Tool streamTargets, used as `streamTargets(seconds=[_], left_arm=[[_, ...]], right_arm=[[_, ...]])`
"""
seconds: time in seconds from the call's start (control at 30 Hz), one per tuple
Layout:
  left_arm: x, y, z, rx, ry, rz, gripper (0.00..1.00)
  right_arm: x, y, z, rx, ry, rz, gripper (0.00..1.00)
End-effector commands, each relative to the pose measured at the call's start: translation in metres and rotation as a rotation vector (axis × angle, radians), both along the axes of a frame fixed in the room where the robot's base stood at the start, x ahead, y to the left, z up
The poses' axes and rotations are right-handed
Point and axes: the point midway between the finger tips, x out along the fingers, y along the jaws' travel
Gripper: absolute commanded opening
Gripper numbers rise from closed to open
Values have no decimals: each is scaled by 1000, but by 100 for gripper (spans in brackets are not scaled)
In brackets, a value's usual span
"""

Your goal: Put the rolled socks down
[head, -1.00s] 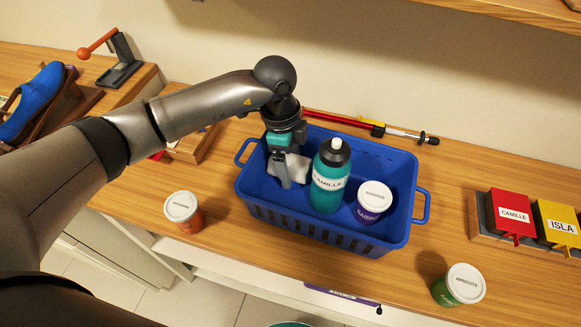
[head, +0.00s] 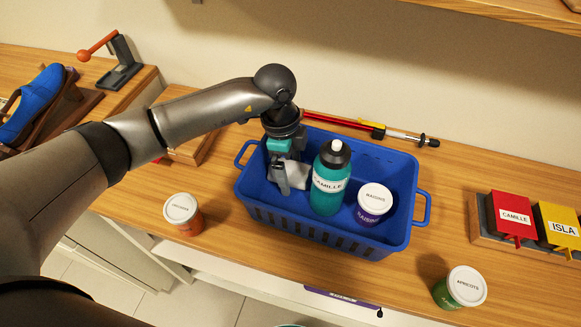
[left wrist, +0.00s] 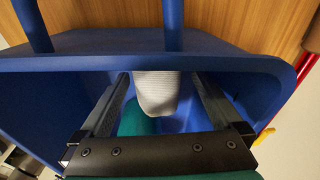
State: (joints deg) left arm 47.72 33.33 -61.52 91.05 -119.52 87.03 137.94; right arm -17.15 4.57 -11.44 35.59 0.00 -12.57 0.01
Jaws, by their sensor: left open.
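The rolled socks (head: 297,174) are a pale grey-white roll inside the blue basket (head: 322,231), toward its left end. They also show in the left wrist view (left wrist: 156,92), between my two fingers with gaps on both sides. My left gripper (head: 282,180) reaches down into the basket from above and is open around the socks. In the head view the gripper partly hides them. Whether they rest on the basket floor I cannot tell. My right gripper is not in view.
In the basket, a teal bottle labelled CAMILLE (head: 327,185) and a white-lidded purple jar (head: 373,207) stand right of the socks. An orange jar (head: 188,221) and a green jar (head: 446,292) stand on the wooden top (head: 222,259). Red and yellow boxes (head: 512,215) are at right.

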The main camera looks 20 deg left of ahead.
Motion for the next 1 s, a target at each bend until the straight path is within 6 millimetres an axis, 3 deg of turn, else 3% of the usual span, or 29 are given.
streamTargets(seconds=[0.5,0.7,1.0], left_arm=[[1,12,101,0,-5,2,100],[1,14,116,0,-2,1,100],[0,15,117,0,-2,1,100]], right_arm=[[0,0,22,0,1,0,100],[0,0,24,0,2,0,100],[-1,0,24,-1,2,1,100]])
